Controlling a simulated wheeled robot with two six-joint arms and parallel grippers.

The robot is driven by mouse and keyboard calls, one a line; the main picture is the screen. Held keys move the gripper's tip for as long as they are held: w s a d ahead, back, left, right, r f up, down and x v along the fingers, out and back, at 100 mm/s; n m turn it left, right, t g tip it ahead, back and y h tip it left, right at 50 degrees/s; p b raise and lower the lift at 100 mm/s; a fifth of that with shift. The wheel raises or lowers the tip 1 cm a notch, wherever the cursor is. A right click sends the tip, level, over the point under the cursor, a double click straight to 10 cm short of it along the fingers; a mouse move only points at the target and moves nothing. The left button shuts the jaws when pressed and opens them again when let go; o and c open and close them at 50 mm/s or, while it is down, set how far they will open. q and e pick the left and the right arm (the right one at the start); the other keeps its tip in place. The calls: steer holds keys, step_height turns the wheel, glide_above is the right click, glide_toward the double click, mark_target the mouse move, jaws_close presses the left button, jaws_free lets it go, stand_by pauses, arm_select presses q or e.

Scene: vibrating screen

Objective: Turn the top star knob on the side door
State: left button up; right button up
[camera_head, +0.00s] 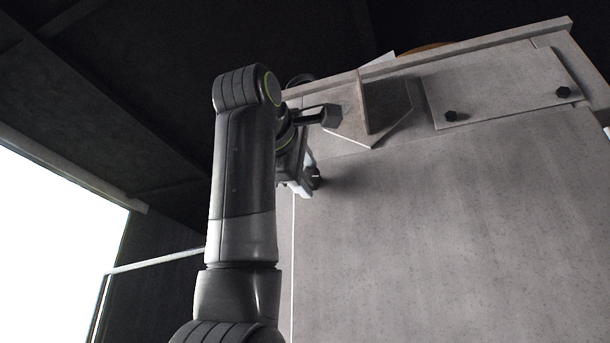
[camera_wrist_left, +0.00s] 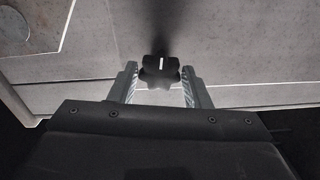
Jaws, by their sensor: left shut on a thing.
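The black star knob (camera_wrist_left: 160,70) with a white mark on it sits between the two fingers of my left gripper (camera_wrist_left: 161,88) in the left wrist view. The gripper is shut on the knob; the fingers lie on its left and right sides. In the head view the left gripper (camera_head: 307,186) is at the left edge of the large grey panel, and the dark knob (camera_head: 316,176) shows just beside its fingertips. Much of the gripper is hidden behind my arm there. My right gripper is not in view.
A smaller plate (camera_head: 500,88) with two black knobs (camera_head: 451,116) is at the upper right. An angled grey bracket (camera_head: 375,107) juts out close to my left wrist. The large grey panel (camera_head: 450,230) is clear below. Dark structure stands at the left.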

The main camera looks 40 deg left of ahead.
arm_select(q)
steer(key=shift+n, duration=1)
steer(key=o, duration=0.9)
